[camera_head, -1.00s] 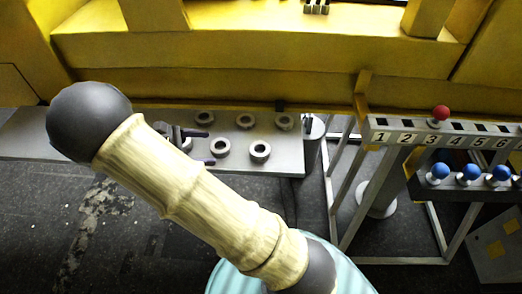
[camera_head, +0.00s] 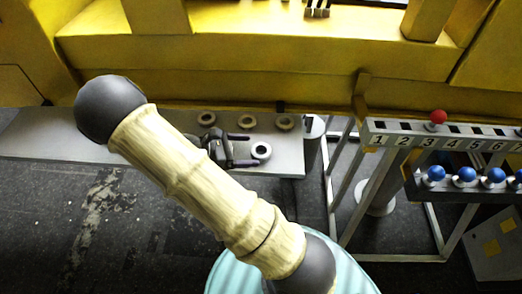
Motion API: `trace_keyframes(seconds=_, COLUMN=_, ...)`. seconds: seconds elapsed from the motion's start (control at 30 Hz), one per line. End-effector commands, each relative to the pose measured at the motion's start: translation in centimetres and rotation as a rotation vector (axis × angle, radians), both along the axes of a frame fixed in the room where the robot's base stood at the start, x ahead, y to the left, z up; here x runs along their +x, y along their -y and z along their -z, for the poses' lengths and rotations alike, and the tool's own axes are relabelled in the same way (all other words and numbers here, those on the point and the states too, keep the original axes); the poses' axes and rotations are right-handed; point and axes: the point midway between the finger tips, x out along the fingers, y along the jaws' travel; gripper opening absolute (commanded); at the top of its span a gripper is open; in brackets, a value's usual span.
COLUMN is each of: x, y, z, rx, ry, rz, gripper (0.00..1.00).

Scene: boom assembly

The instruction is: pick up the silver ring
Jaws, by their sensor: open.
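Several silver rings lie on a grey bench. One ring (camera_head: 261,150) is in the front row at the right, and three more stand in the back row: left (camera_head: 206,119), middle (camera_head: 247,121) and right (camera_head: 285,122). My gripper (camera_head: 250,150) is open over the bench and points right. Its fingertips are at the left side of the front-right ring, one behind and one in front of it. I cannot tell their height or whether they touch it. The bench area left of that ring is hidden by my gripper and arm.
The grey bench (camera_head: 60,140) runs along a yellow structure (camera_head: 300,60). A grey cylinder (camera_head: 313,128) stands at the bench's right end. Further right is a numbered rack (camera_head: 390,131) with a red ball-topped piece (camera_head: 438,117) and a lower row of blue ball-topped pieces (camera_head: 466,175).

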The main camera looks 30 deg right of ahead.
Motion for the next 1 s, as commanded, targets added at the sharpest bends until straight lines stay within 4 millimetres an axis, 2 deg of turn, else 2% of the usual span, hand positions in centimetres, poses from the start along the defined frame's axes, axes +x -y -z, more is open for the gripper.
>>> trace_keyframes(seconds=0.3, x=-0.1, y=0.3, z=0.0, rx=-0.002, ry=0.0, rz=0.0, gripper=0.81)
trace_keyframes(seconds=0.6, x=-1.2, y=4.0, z=1.2, rx=-0.003, ry=-0.001, rz=0.001, gripper=0.81)
trace_keyframes(seconds=0.7, x=-1.4, y=4.6, z=1.6, rx=-0.001, ry=-0.001, rz=0.001, gripper=0.81)
trace_keyframes(seconds=1.0, x=-1.4, y=4.7, z=1.8, rx=0.0, ry=0.001, rz=0.0, gripper=0.81)
